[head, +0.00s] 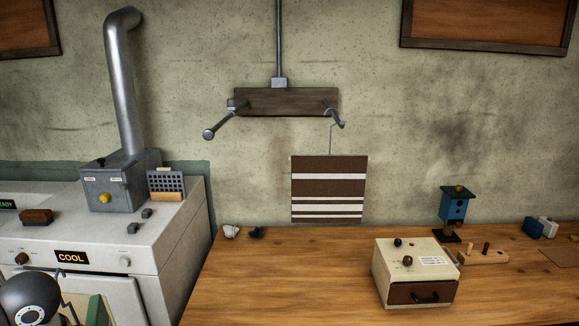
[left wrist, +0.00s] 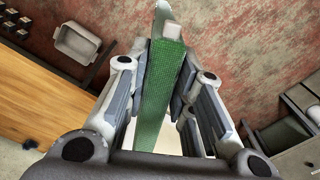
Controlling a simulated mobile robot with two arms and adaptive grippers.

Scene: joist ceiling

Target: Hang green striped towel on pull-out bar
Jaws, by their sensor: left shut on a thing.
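The green striped towel (left wrist: 163,85) shows in the left wrist view as a narrow green textured band with a pale part at its far end. My left gripper (left wrist: 168,75) is shut on it, with the towel between the grey finger pads. In the head view a green and cream piece (head: 97,311), likely the same towel, shows at the bottom left beside my dark arm part. A grey metal bar (head: 222,122) sticks out from a wooden wall board (head: 285,101), ending in a round knob. The towel is well below and left of it. My right gripper is not in view.
A brown and white striped towel (head: 329,183) hangs below the board's right rod (head: 335,115). A white stove (head: 150,235) with a grey flue box (head: 120,185) stands left. The wooden table (head: 270,285) holds a cream box (head: 415,268) and small items. Its left front is clear.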

